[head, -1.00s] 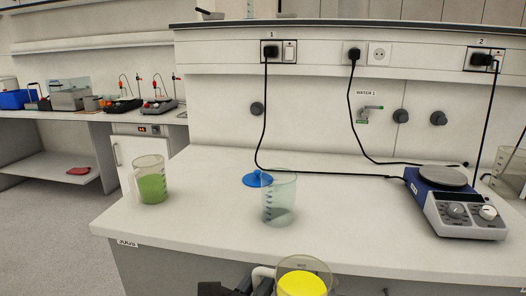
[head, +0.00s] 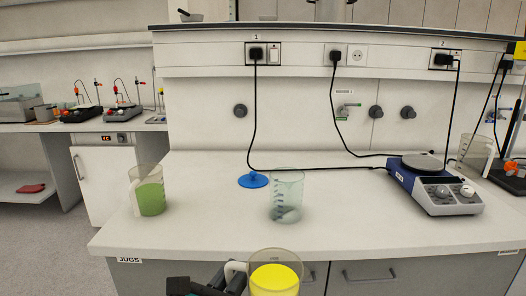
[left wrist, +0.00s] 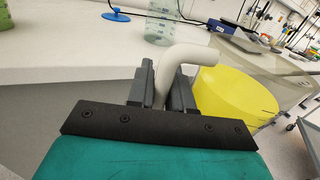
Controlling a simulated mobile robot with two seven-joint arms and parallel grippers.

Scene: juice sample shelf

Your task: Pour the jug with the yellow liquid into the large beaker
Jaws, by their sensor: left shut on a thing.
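The jug with the yellow liquid (head: 275,278) is at the bottom middle of the head view, in front of the bench edge. My left gripper (head: 232,280) is shut on its white handle; in the left wrist view the fingers (left wrist: 162,88) close around the handle and the yellow jug (left wrist: 240,98) is to their right. The jug looks roughly upright. The large clear beaker (head: 287,195) stands on the bench beyond the jug. Its base also shows at the top of the left wrist view (left wrist: 163,28). My right gripper is not in view.
A jug with green liquid (head: 150,192) stands at the bench's left end. A blue lid-like disc (head: 253,180) lies beside the beaker. A hotplate stirrer (head: 434,186) and another clear vessel (head: 474,152) stand at right. The bench front (head: 200,232) is clear.

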